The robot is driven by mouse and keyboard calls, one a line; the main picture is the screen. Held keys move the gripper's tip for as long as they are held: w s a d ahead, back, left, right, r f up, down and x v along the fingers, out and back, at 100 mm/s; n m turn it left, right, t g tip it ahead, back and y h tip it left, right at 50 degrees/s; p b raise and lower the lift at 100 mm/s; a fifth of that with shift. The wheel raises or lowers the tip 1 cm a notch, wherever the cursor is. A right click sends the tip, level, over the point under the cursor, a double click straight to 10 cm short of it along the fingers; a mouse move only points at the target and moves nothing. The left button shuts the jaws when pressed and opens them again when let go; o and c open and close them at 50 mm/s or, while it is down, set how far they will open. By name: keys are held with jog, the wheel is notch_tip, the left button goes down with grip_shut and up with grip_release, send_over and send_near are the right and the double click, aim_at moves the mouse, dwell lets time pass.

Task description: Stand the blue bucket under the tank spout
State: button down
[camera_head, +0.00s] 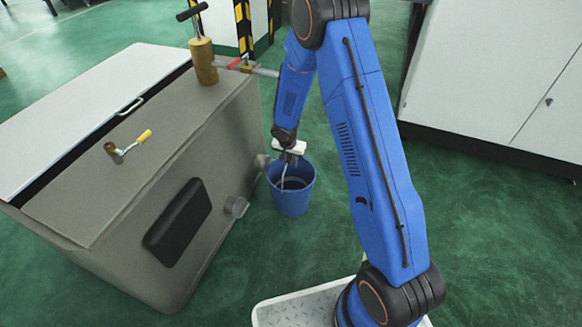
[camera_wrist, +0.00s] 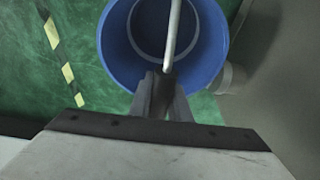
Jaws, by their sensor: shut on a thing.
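The blue bucket (camera_head: 291,200) is upright beside the right side of the grey tank (camera_head: 215,135). I cannot tell whether its base touches the floor. My gripper (camera_head: 288,158) is above the bucket, shut on its pale handle (camera_wrist: 173,35). In the wrist view the fingers (camera_wrist: 166,92) pinch the handle near the rim, and the bucket (camera_wrist: 118,45) looks empty. A pipe with a red lever, seemingly the spout (camera_head: 264,71), sticks out right from the tank's far upper end. The bucket is on the near side of it, not directly below.
Grey round stubs (camera_head: 238,206) stick out of the tank's side close to the bucket; one shows beside it in the wrist view (camera_wrist: 232,78). A white cabinet (camera_head: 490,75) stands at right. Yellow-black striped posts (camera_head: 243,25) stand behind. Green floor is clear right of the bucket.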

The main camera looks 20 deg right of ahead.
jog(key=f, duration=0.3)
jog(key=shift+w+a+f, duration=0.15)
jog(key=shift+a+f, duration=0.05)
jog(key=shift+f, duration=0.1)
jog(key=c, duration=1.7)
grip_release()
jog(key=shift+o, duration=0.2)
